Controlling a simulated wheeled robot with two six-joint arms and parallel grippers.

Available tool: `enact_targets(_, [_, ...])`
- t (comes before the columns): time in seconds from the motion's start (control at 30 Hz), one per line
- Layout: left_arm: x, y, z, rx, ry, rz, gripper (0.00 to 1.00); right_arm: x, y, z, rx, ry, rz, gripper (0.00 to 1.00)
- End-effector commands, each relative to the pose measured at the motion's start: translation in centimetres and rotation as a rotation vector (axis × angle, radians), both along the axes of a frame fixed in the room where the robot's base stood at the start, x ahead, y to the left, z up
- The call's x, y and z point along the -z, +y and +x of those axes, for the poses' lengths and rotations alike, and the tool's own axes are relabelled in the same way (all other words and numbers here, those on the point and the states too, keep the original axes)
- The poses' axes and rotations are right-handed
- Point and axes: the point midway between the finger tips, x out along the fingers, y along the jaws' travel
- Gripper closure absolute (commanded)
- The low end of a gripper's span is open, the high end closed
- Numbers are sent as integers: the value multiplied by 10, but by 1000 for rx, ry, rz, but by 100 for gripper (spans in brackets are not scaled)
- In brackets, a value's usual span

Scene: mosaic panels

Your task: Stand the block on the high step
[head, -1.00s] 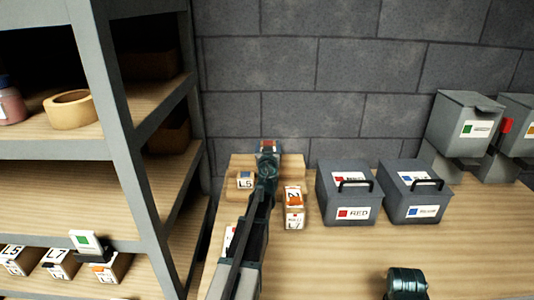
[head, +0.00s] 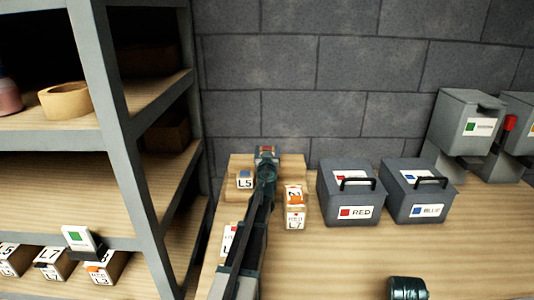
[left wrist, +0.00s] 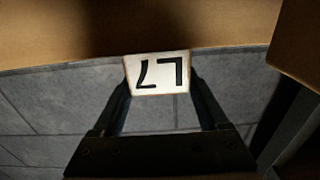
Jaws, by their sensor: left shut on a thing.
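My left gripper (head: 267,152) is at the wooden steps (head: 293,163), over their upper part, in the head view. It is shut on a pale block marked L7 (left wrist: 158,73), which shows between the fingers in the left wrist view with its lettering upside down. A brown wooden surface lies right by the block there; I cannot tell whether they touch. In the head view, the gripper and arm hide most of the held block and part of the steps. My right gripper is not in view.
A block marked L5 (head: 244,181) sits left of my gripper. A labelled block (head: 295,212) stands to the right, beside a red-labelled box (head: 350,195) and a blue-labelled box (head: 413,195). Another block (head: 229,240) is partly behind my arm. A shelf (head: 118,120) stands left.

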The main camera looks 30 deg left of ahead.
Motion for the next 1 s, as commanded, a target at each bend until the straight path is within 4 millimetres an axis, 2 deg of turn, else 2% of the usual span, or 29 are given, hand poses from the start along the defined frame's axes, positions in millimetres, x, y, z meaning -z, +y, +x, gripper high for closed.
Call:
enact_targets(0.53, [14, -2, -3, 1, -1, -2, 80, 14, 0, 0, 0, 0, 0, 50])
enact_targets(0.57, [15, -2, -3, 1, -1, -3, 18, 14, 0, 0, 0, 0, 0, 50])
enact_targets(0.6, [15, -3, -4, 1, -1, -3, 10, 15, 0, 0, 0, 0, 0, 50])
enact_targets(0.67, [16, -3, -4, 2, -1, -3, 0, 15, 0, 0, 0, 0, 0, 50])
enact_targets(1.0, [15, -6, -8, 3, -2, -5, 0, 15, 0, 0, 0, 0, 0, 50])
